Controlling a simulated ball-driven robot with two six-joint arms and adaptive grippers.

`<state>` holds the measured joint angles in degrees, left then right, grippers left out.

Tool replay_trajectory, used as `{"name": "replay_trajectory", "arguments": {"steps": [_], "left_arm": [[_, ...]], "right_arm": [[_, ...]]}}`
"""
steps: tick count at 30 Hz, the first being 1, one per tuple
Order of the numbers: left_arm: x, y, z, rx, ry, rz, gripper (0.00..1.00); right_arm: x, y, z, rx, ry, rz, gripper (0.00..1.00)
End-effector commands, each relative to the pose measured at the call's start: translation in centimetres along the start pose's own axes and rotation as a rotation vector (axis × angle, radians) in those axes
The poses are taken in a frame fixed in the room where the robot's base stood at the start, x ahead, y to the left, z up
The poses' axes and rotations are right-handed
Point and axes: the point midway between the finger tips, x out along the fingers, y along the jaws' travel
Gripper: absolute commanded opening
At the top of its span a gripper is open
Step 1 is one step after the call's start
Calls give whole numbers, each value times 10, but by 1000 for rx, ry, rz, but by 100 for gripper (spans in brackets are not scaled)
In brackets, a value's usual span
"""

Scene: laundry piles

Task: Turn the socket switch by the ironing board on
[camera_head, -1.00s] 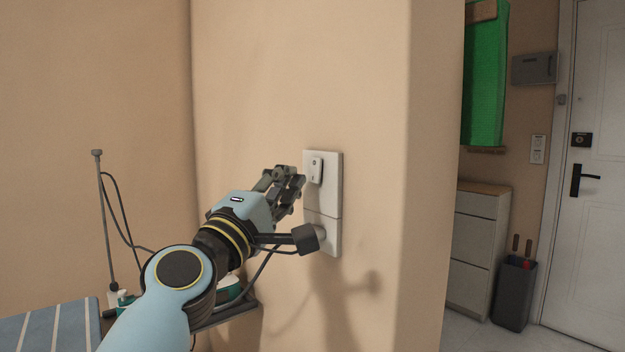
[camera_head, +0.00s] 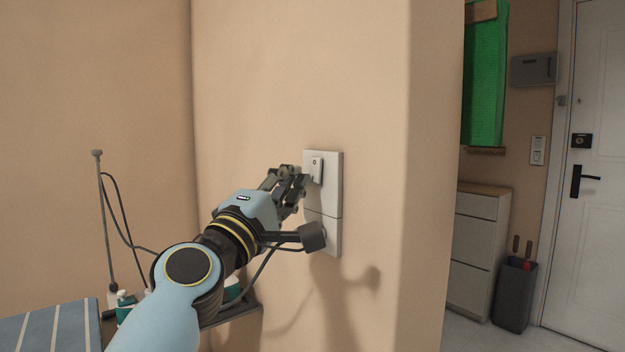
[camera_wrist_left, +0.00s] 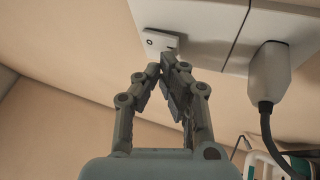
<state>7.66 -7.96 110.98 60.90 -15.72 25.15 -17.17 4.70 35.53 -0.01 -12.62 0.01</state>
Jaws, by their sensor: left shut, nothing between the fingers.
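The socket plate (camera_head: 334,202) is a tall white panel on the beige wall; it also shows at the top of the left wrist view (camera_wrist_left: 205,18). Its upper half carries a small white rocker switch (camera_head: 316,166) with a dark ring mark; the rocker shows in the left wrist view (camera_wrist_left: 160,42) too, one end standing out from the plate. My left gripper (camera_head: 304,181) is shut and empty, its fingertips at the rocker's lower end, touching or very close. The ironing board (camera_head: 52,328), blue with pale stripes, is at the lower left. My right gripper is out of view.
A shelf with bottles (camera_head: 126,306) and an upright rod (camera_head: 103,220) stand at left. Beyond the wall's corner are a drawer cabinet (camera_head: 478,240), a dark bin (camera_head: 514,295) and a white door (camera_head: 600,230).

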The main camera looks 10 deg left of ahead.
Motion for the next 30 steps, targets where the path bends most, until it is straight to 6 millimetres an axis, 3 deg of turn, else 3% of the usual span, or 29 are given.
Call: {"name": "replay_trajectory", "arguments": {"steps": [30], "left_arm": [[-1,1,-1,0,1,0,0]], "right_arm": [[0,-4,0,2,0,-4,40]]}}
